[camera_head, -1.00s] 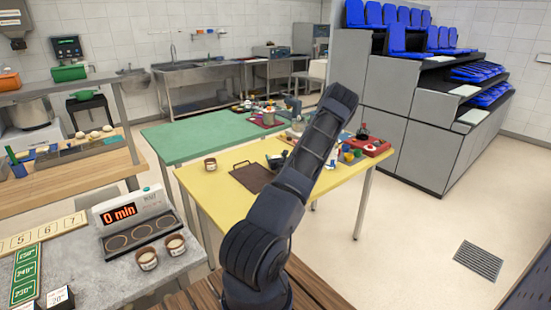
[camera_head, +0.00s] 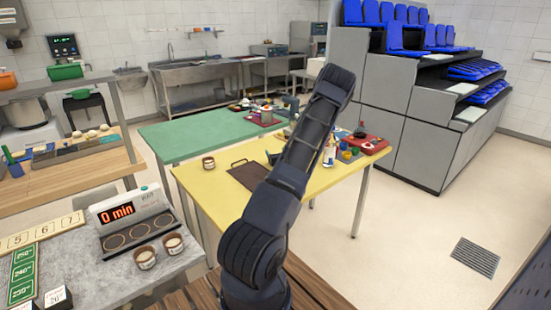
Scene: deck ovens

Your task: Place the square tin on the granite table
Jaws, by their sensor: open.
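The granite table (camera_head: 75,262) is the grey speckled top at the lower left. I cannot pick out a square tin for sure in this view. My arm rises from the bottom middle, across the yellow table, and bends at its upper end. My gripper cannot be made out; the arm seems to hide it.
The yellow table (camera_head: 215,190) holds a cup (camera_head: 208,163), a brown tray (camera_head: 246,176) and a red tray (camera_head: 372,146). A green table (camera_head: 185,137) stands behind it. Number strips (camera_head: 22,273) lie on the granite's left. A grey stepped rack (camera_head: 400,110) stands right; open floor lies before it.

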